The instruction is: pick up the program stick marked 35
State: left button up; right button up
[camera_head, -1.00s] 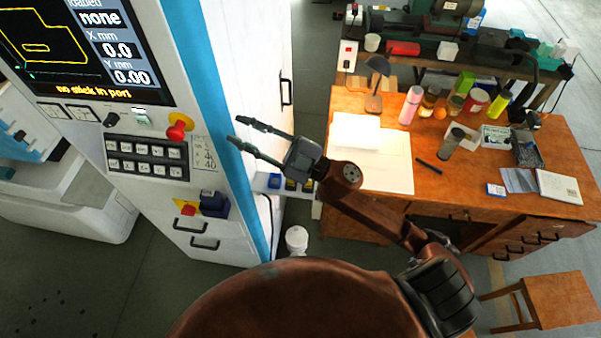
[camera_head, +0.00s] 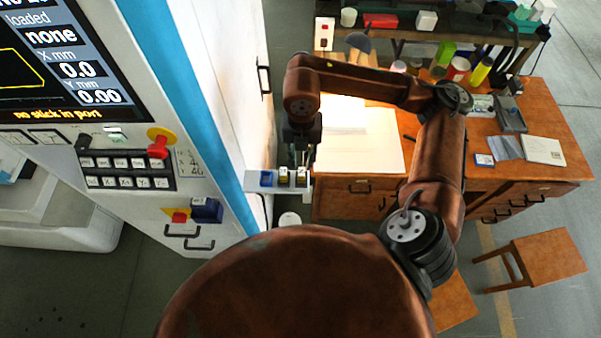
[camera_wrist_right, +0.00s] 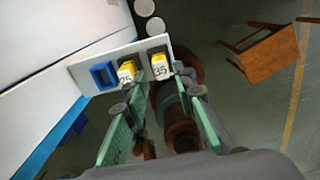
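The stick marked 35 (camera_wrist_right: 160,67) has a yellow body and a white label. It stands in the rightmost slot of a small white shelf (camera_wrist_right: 90,63) in the right wrist view. In the head view it (camera_head: 301,176) sits just below my right gripper (camera_head: 302,158). That gripper points down and, in the wrist view, its green fingers (camera_wrist_right: 157,88) are apart with nothing held between them. The fingertips appear close to the stick, but contact cannot be told. My left gripper is out of view.
A yellow stick marked 25 (camera_wrist_right: 126,72) stands beside it, with a blue piece (camera_wrist_right: 103,75) further left. The white machine cabinet (camera_head: 221,75) borders the shelf on the left. A wooden desk (camera_head: 545,125) stands to the right. The machine screen (camera_head: 75,70) reads "no stick in port".

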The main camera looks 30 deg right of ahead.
aim_at(302, 171)
jog(key=shift+s+a+f, duration=0.1)
jog(key=shift+f, duration=0.85)
notch_tip(302, 171, down, 5)
jog(key=shift+s+r+p, duration=0.1)
jog(key=shift+s+p, duration=0.05)
jog(key=shift+p, duration=0.7)
jog(key=shift+c, duration=0.5)
grip_shut()
